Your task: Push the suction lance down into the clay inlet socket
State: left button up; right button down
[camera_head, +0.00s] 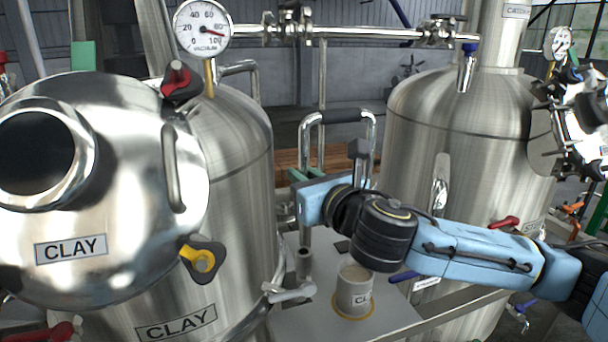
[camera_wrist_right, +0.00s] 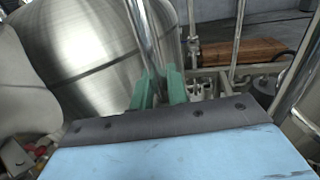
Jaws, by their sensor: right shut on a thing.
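The suction lance (camera_head: 304,145) is a bent metal tube with a dark sleeve on its top bend. My right gripper (camera_head: 298,177) is shut on its left, upright leg. In the right wrist view the green fingers (camera_wrist_right: 158,90) close on the shiny tube (camera_wrist_right: 143,35). Below the gripper, the leg runs down to a short grey upright socket (camera_head: 303,264) beside the clay tank (camera_head: 225,190). I cannot tell whether its lower end is inside the socket or just above. A container marked "CL" (camera_head: 355,293) stands to the right. My left gripper is not in view.
The large round door marked CLAY (camera_head: 130,200) fills the left. Another steel tank (camera_head: 420,120) stands at right behind my arm. A metal valve lever (camera_head: 290,293) lies by the socket. A pipe with a vacuum gauge (camera_head: 202,28) crosses the top.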

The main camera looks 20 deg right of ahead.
jog(key=shift+f+b, duration=3.95)
jog(key=shift+f, duration=2.6)
jog(key=c, duration=1.3)
grip_release()
jog(key=shift+f, duration=0.1)
jog(key=p+v, duration=0.6)
jog(key=v, duration=0.7)
jog(key=shift+s, duration=0.2)
